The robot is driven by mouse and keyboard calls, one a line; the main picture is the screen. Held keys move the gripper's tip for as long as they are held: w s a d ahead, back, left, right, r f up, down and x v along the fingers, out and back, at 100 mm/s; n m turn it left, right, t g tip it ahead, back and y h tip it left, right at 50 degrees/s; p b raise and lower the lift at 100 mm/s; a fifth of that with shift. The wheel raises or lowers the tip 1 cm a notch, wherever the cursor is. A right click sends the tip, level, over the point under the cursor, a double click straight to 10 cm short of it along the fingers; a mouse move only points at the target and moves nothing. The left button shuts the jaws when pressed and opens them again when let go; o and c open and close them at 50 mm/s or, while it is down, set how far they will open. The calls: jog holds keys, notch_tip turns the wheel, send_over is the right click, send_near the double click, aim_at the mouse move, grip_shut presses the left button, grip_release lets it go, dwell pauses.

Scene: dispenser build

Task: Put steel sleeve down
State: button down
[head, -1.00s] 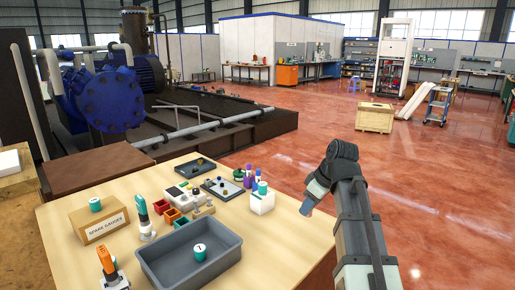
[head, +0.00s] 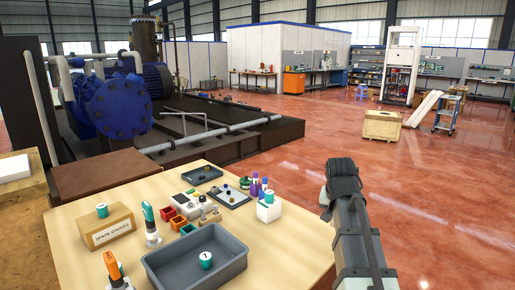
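My arm reaches up from the lower right, over the red floor just right of the table. Its dark wrist hides most of my gripper (head: 325,199); only a pale edge shows on its left side. The fingers cannot be made out, so I cannot tell whether they are open, shut or holding anything. I cannot pick out the steel sleeve with certainty. Small parts too small to identify lie on a tray (head: 230,203) at the table's back. A grey bin (head: 163,277) at the table's front holds a white and teal cylinder (head: 206,260) marked 1.
The wooden table (head: 285,255) has bare surface at its right side. A "SPARE GAUGES" box (head: 107,232) carries a teal-topped cylinder.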

jog(key=shift+n, duration=0.5)
jog(key=a, duration=0.2)
jog(key=a+f, duration=0.1)
jog(key=a, duration=0.1)
jog(key=s+a+f, duration=0.1)
jog(key=shift+s+a, duration=0.1)
jog(key=shift+a, duration=0.3)
jog(key=shift+a+f, duration=0.1)
jog(key=shift+a, duration=0.4)
jog(key=w+a+r+n+y, duration=0.2)
jog(key=w+a+n, duration=0.15)
jog(key=a, duration=1.15)
jog(key=w+a+r+n+y, duration=0.1)
jog(key=w+a+r+n, duration=0.2)
jog(key=a, duration=1.2)
jog(key=w+a+r+n+y, duration=0.2)
jog(key=w+a+n, duration=0.25)
jog(key=a, duration=1.05)
jog(key=shift+g, duration=0.3)
jog(key=shift+s+f, duration=0.2)
jog(key=shift+f, duration=2.2)
jog(key=shift+s+f, duration=0.2)
jog(key=shift+f, duration=2.2)
jog(key=shift+f, duration=0.1)
